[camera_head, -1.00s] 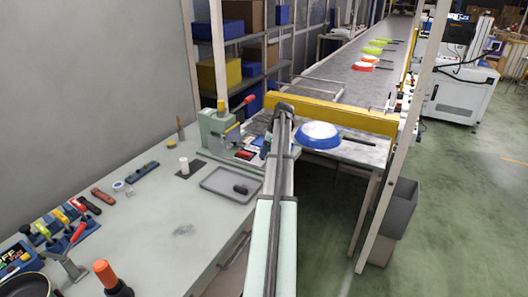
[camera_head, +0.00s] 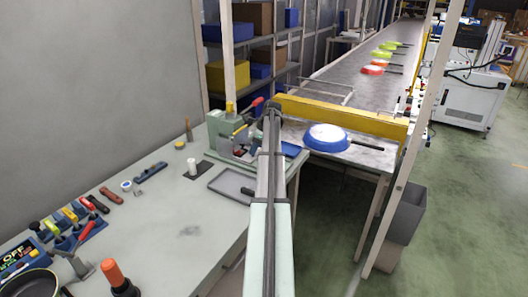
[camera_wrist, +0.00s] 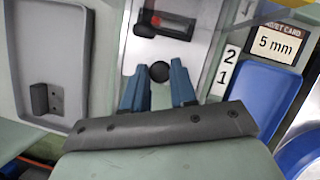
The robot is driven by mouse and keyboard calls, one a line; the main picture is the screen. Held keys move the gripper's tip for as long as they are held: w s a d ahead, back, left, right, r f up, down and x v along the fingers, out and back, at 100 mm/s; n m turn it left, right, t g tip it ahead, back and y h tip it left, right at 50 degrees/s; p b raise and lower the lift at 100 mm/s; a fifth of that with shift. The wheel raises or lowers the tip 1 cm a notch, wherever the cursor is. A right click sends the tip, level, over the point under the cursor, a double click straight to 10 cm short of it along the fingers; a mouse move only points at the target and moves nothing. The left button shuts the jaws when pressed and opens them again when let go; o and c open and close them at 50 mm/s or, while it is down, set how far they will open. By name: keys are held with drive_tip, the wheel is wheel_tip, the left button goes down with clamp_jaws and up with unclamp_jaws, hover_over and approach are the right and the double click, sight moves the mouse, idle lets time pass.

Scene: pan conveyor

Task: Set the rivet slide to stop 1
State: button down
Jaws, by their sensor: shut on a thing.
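In the wrist view, my gripper (camera_wrist: 158,76) has its two blue fingers on either side of a round black knob (camera_wrist: 160,71), which I take to be the rivet slide's. It is shut on this knob. A strip beside it carries the stop numbers 2 (camera_wrist: 229,55) and 1 (camera_wrist: 222,78). The knob lies toward the 1 end, but the slant of the view hides its exact stop. In the head view, the green press (camera_head: 226,130) stands left of my arm, which covers the gripper and the slide.
A grey tray (camera_head: 219,194) lies in front of the press. It also shows in the wrist view (camera_wrist: 20,90). A blue tray (camera_wrist: 262,95) and a 5 mm card (camera_wrist: 280,43) are to the right. A blue pan (camera_head: 327,138) sits on the conveyor (camera_head: 360,70).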

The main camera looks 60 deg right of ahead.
drive_tip(key=c, duration=0.9)
unclamp_jaws()
drive_tip(key=shift+r, duration=0.1)
drive_tip(key=shift+s+r, duration=0.1)
drive_tip(key=shift+r, duration=0.15)
drive_tip(key=v, duration=0.2)
drive_tip(key=shift+d+r, duration=0.1)
drive_tip(key=shift+r, duration=0.15)
drive_tip(key=s+d, duration=0.1)
drive_tip(key=s, duration=0.2)
drive_tip(key=s+d, duration=0.1)
drive_tip(key=s, duration=0.2)
drive_tip(key=s+d, duration=0.2)
drive_tip(key=s, duration=0.1)
drive_tip(key=shift+s+f, duration=0.15)
drive_tip(key=shift+s, duration=0.25)
drive_tip(key=shift+s+d, duration=0.25)
drive_tip(key=shift+s, duration=0.45)
